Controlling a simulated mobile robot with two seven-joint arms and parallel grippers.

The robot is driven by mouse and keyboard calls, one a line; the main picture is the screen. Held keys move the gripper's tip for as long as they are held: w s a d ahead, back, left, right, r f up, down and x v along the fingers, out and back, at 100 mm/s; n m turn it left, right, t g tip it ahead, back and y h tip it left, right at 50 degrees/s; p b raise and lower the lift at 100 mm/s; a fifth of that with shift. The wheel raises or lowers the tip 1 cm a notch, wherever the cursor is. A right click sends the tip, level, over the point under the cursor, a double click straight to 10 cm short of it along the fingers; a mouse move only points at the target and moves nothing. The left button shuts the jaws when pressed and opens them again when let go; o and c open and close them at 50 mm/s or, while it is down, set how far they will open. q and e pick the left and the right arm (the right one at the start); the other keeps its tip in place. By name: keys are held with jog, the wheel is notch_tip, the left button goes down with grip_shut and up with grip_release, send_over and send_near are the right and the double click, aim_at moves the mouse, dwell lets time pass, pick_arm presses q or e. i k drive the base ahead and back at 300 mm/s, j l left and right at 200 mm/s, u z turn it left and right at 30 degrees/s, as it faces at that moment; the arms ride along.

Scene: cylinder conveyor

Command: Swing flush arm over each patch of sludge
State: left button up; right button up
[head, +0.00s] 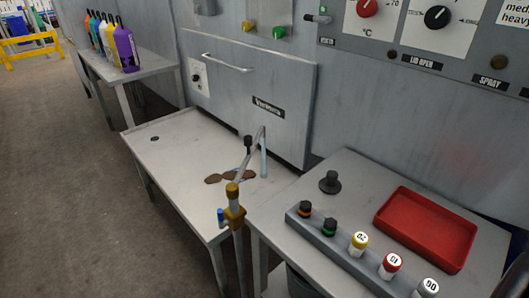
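The flush arm (250,154) is a thin grey pipe above the light grey sink table (175,160). It runs between a brass fitting with blue parts (233,208) at the table's front right edge and a bent-down end over the table, near a black knob. Brown sludge (213,179) lies in a small patch on the table. More brown sludge (235,176) lies just right of it, partly behind the pipe. A dark drain hole (155,139) is at the table's left. Neither of my grippers is in view.
A closed, handled grey door (245,92) stands behind the table. At right, a bench (345,180) holds a red tray (425,229), a black knob (330,182) and a rack of capped bottles (340,250). Coloured bottles (124,48) stand at back left.

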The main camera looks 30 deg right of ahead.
aim_at(233, 190)
jog(key=i+j+z, duration=0.1)
jog(key=z, duration=0.35)
jog(key=i+j+z, duration=0.1)
jog(key=z, duration=0.35)
jog(key=j+z, duration=0.15)
jog(key=z, duration=0.3)
jog(key=i+j+z, duration=0.15)
jog(key=j+z, duration=0.25)
jog(key=j, duration=0.7)
jog(key=j+z, duration=0.4)
jog(key=j, duration=0.75)
